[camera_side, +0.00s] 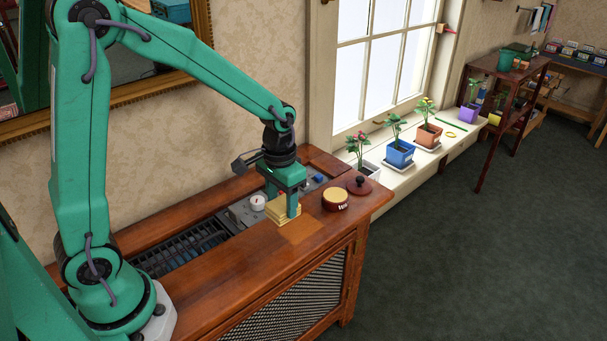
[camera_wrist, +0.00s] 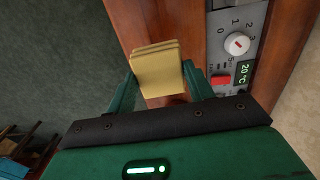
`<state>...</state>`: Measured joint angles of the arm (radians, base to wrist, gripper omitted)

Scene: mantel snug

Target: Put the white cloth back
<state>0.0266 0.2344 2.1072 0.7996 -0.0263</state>
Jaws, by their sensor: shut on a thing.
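My gripper (camera_side: 282,207) is over the top of the wooden cabinet (camera_side: 225,262), its fingers pointing down. It is shut on a folded yellow cloth (camera_side: 275,213), a small stack of layers. The cloth also shows between the two fingers in the wrist view (camera_wrist: 158,72). I cannot tell whether its underside touches the wood. A paler square patch (camera_side: 301,232) lies on the cabinet top just beside and in front of the cloth. I see no white cloth in either view.
A control panel with a white dial (camera_wrist: 237,43) and red button (camera_wrist: 220,80) is set into the cabinet, next to a dark grille (camera_side: 180,248). Potted plants (camera_side: 399,153) line the sill.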

